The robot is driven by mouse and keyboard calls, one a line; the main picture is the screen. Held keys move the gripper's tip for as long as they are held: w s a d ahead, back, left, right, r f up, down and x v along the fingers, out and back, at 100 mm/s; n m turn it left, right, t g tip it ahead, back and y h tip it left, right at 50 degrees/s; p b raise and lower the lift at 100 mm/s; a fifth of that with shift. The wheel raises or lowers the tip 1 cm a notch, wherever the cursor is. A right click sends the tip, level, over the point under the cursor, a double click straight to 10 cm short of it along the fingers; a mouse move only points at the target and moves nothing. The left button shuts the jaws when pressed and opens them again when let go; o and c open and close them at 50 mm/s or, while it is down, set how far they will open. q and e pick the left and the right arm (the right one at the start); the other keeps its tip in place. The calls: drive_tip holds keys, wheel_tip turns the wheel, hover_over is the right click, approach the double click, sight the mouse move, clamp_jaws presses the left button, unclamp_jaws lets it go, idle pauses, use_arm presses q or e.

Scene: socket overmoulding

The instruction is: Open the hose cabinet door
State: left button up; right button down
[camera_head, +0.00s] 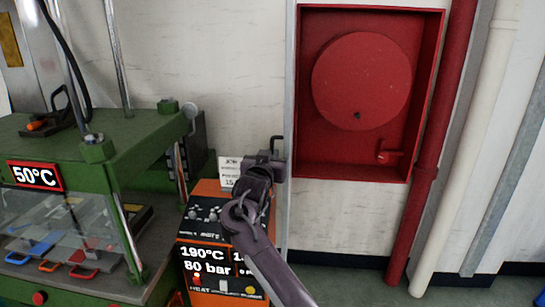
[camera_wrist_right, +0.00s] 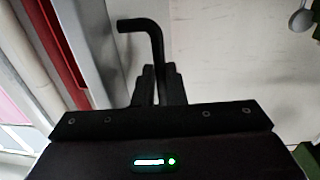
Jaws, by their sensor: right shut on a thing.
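The red hose cabinet (camera_head: 308,110) is on the wall in the head view, its front uncovered, with a round red reel disc (camera_head: 362,80) inside. A narrow grey upright strip (camera_head: 290,80) at its left side looks like the door seen nearly edge-on, swung out. My right gripper (camera_head: 277,146) is at this strip, left of the cabinet opening. In the right wrist view my right gripper (camera_wrist_right: 157,85) is shut on a black bent handle (camera_wrist_right: 150,38). The handle's lower end is hidden between the fingers. My left gripper is not in view.
A green press (camera_head: 120,140) with a 50°C display stands at the left. An orange control unit (camera_head: 205,225) stands below and close to my right arm. A red pipe (camera_head: 428,150) and a cream pipe (camera_head: 470,150) run upright right of the cabinet.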

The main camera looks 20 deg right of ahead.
drive_tip(key=shift+d+r, duration=0.2)
drive_tip(key=shift+r, duration=0.35)
drive_tip(key=c, duration=1.8)
unclamp_jaws()
drive_tip(key=shift+o, duration=1.3)
drive_tip(key=shift+w+d+f, duration=0.15)
drive_tip(key=shift+w+f, duration=0.05)
drive_tip(key=shift+f, duration=0.05)
drive_tip(key=shift+o, duration=0.2)
drive_tip(key=shift+w+d+f, duration=0.1)
drive_tip(key=shift+w+f, duration=0.05)
drive_tip(key=shift+f, duration=0.1)
drive_tip(key=b+v, duration=0.2)
drive_tip(key=v, duration=0.6)
drive_tip(key=shift+b, duration=0.4)
drive_tip(key=shift+w+d+f, duration=0.1)
